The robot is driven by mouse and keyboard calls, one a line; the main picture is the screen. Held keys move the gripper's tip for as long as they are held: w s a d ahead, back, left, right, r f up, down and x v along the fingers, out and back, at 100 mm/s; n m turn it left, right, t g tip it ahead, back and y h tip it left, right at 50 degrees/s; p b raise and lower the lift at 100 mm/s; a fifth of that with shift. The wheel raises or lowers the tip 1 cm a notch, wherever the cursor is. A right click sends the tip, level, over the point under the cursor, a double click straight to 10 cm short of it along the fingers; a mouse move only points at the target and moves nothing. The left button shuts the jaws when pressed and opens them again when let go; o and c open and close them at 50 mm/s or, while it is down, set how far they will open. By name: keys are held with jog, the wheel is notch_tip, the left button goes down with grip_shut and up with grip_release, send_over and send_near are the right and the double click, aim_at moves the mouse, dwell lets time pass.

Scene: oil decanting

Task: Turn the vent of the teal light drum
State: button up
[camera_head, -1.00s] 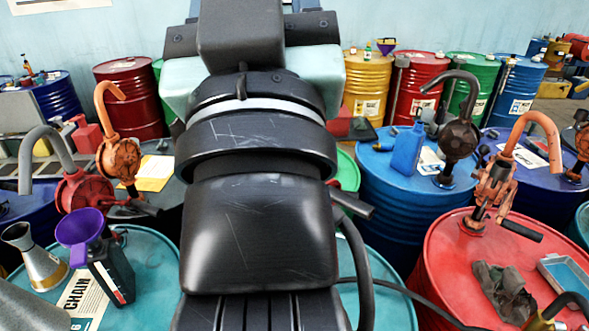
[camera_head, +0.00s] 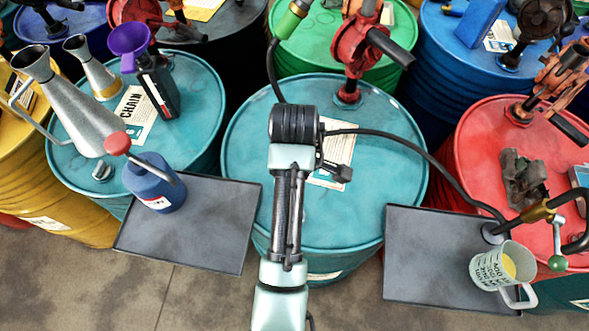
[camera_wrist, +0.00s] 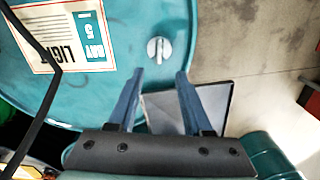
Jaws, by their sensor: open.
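The teal light drum (camera_head: 245,150) stands in the middle of the head view, under my arm. In the wrist view its teal top (camera_wrist: 115,50) carries a paper label reading "BAY 5" and part of "LIGHT" (camera_wrist: 62,40). The vent (camera_wrist: 158,48) is a small silver round cap with a raised bar, near the drum's rim. My gripper (camera_wrist: 159,76) is open and empty, with its two blue fingers apart. The vent shows between and just beyond the fingertips, not gripped. In the head view I cannot make out the vent or the fingers.
Another teal drum, labelled "CHAIN" (camera_head: 200,80), stands left, and a red drum (camera_head: 470,150) right. Grey trays flank the middle drum: the left one (camera_head: 222,220) holds a blue bottle (camera_head: 158,190), the right one (camera_head: 430,260) a mug (camera_head: 487,268). A black hose (camera_head: 425,155) crosses the drum.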

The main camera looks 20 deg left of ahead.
notch_tip(320, 180, down, 11)
jog(key=shift+r+p, duration=0.2)
jog(key=shift+p, duration=0.65)
grip_shut()
